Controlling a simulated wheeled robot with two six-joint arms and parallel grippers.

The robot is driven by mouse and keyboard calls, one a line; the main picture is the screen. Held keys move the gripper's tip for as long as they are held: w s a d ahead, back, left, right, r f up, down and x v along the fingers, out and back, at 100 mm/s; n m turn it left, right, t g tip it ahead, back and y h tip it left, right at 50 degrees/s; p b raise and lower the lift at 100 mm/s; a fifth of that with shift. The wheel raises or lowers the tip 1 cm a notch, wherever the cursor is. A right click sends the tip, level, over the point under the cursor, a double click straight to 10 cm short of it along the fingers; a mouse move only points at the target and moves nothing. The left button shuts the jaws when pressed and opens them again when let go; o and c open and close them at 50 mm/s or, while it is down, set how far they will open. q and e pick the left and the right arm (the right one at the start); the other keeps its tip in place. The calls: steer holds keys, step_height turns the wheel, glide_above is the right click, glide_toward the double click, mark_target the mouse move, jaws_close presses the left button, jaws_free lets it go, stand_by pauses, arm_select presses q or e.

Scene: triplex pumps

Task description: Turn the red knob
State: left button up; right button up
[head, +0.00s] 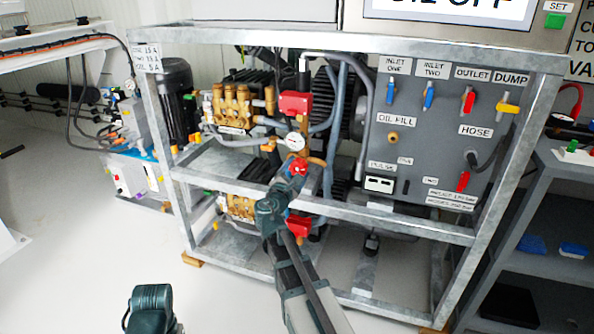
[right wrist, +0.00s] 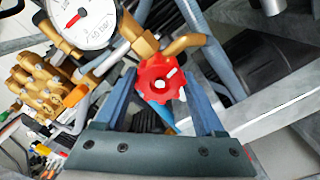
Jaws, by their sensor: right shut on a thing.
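The red knob (head: 298,168) sits on brass pipework in the middle of the metal frame, below a round pressure gauge (head: 294,142). My right gripper (head: 292,178) reaches the knob from the front. In the right wrist view its two blue-grey fingers (right wrist: 160,76) stand on either side of the knob, shut on it. The knob's stem behind is mostly hidden.
Galvanized frame bars (head: 390,219) run just below and beside my right arm. Brass pumps (head: 235,105) stand left of the knob. A grey panel (head: 430,130) with coloured valve handles is at the right. Grey hoses run close behind.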

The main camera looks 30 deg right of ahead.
steer(key=m, duration=0.6)
steer(key=shift+m, duration=3.1)
steer(key=o, duration=1.4)
steer(key=shift+c, duration=0.2)
steer(key=v, duration=1.4)
